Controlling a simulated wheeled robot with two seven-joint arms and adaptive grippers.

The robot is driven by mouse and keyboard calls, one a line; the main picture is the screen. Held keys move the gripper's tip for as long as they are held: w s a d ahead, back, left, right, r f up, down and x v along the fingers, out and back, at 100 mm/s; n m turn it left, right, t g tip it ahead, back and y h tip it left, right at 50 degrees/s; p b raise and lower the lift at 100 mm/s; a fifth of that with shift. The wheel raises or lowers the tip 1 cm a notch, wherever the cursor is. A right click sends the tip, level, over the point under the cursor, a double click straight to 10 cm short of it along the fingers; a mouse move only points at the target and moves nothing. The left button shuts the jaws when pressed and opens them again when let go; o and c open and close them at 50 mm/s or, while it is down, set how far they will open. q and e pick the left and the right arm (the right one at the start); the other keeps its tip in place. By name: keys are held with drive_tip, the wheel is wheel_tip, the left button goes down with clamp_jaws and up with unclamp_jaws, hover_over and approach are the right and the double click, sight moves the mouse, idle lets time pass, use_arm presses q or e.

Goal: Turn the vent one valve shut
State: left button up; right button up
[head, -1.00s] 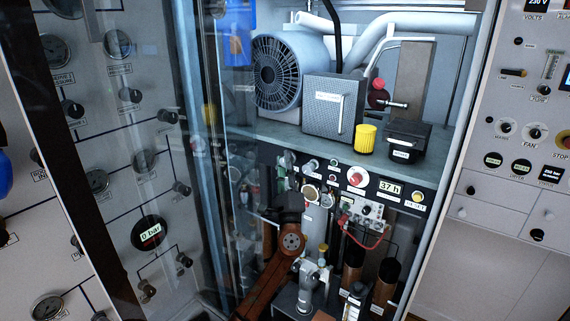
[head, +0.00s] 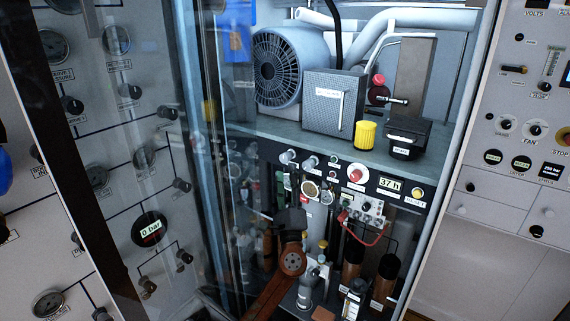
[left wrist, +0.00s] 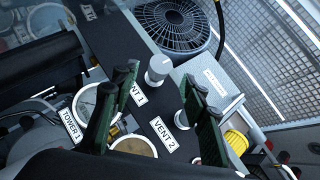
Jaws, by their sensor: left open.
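The vent one valve is a small pale round knob (head: 288,157) on the dark panel under the shelf. In the left wrist view the knob (left wrist: 158,68) stands beside its partly covered "VENT 1" label (left wrist: 137,94). A similar vent two knob (head: 310,163) is to its right; it also shows in the left wrist view (left wrist: 182,119). My left gripper (head: 294,195) is below the knobs. In the left wrist view its green-padded fingers (left wrist: 160,88) are spread and empty. The vent one knob appears between and beyond the tips, apart from them. My right gripper is not in view.
Round gauges (left wrist: 95,104) sit close below the knobs. A red emergency-style button (head: 356,175) and a red cable (head: 372,238) are to the right. The shelf (head: 270,130) with a fan motor (head: 277,70) overhangs above. A glass door (head: 225,210) stands at the left.

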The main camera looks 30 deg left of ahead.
use_arm(q)
drive_tip(key=v, duration=0.6)
idle(0.3)
